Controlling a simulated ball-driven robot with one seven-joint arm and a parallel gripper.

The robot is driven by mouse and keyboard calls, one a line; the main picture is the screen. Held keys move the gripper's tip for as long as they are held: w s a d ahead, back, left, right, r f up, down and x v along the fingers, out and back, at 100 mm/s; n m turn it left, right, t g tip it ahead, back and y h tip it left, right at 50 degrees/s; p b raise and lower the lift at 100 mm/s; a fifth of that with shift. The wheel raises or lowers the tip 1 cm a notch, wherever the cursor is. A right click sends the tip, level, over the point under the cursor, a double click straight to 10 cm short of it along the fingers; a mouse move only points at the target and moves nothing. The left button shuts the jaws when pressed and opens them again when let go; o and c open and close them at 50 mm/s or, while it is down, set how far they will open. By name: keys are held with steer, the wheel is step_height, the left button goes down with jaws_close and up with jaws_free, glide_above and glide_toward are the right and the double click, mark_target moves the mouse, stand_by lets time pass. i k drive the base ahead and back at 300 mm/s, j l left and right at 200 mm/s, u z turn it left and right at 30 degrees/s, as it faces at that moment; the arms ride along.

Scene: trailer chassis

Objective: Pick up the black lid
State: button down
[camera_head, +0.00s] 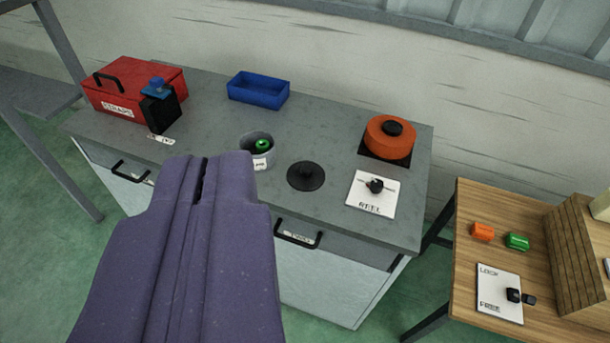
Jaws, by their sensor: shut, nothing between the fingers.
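The black lid (306,177) is a flat round disc with a small raised knob. It lies on the grey workbench top (225,120), near the front edge, right of a grey round pot (257,148) with a green thing inside. My gripper (203,165) is the large purple shape in the lower left. Its fingers are shut with nothing between them. In the picture its tip is left of the lid and overlaps the bench's front edge. It is apart from the lid.
A red box (138,88) with a black handle and a blue tray (259,91) stand at the back. An orange round pot (389,137) and a white panel with a black knob (371,194) are right of the lid. A wooden table (460,260) stands lower right.

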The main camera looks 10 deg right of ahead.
mark_target(303, 177)
steer(key=i+j+z, duration=0.35)
steer(key=i, duration=0.2)
steer(key=i+j+z, duration=0.3)
steer(key=i, duration=0.25)
steer(key=i+j+z, duration=0.35)
steer(key=j, duration=0.25)
steer(key=i, duration=0.1)
